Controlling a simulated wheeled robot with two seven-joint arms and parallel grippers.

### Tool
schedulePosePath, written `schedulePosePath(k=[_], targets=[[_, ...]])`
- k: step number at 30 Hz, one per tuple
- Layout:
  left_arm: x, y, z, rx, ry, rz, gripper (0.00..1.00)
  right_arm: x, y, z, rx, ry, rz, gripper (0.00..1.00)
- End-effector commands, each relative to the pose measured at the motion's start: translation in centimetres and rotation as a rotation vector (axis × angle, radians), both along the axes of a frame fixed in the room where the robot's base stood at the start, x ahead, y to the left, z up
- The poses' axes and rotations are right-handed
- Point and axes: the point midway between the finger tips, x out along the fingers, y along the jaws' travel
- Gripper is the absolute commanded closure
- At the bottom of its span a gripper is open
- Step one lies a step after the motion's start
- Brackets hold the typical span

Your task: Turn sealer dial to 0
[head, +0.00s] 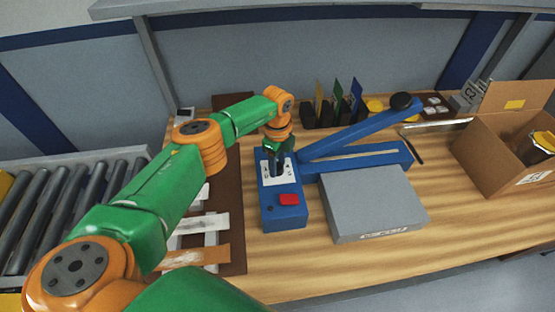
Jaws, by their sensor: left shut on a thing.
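The sealer is blue, with a control box (284,218) at its left end, a white dial plate (286,178) on top and a red button (289,199) near the front. Its long blue lever arm (350,131) is raised, with a black knob (401,101) at the end. My left gripper (277,164) points down over the dial plate and is shut on the dial, which is mostly hidden behind the fingers. The dial's setting cannot be read. My right gripper is not in view.
A grey block (373,203) stands in front of the sealer. An open cardboard box (490,155) stands at the right. Dividers with coloured cards (337,100) stand behind. A roller conveyor (60,215) is at the left, beside a brown mat (236,235) with pouches.

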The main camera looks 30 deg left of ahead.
Motion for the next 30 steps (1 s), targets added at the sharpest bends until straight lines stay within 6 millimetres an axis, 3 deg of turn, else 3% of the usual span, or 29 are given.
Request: schedulePosePath(k=[13, 30], targets=[[0.1, 0.0, 0.3, 0.0, -0.005, 0.241, 1.0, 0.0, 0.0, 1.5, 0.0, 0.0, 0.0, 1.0], [0.1, 0.1, 0.1, 0.0, -0.005, 0.292, 1.0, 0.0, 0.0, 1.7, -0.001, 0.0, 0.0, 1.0]])
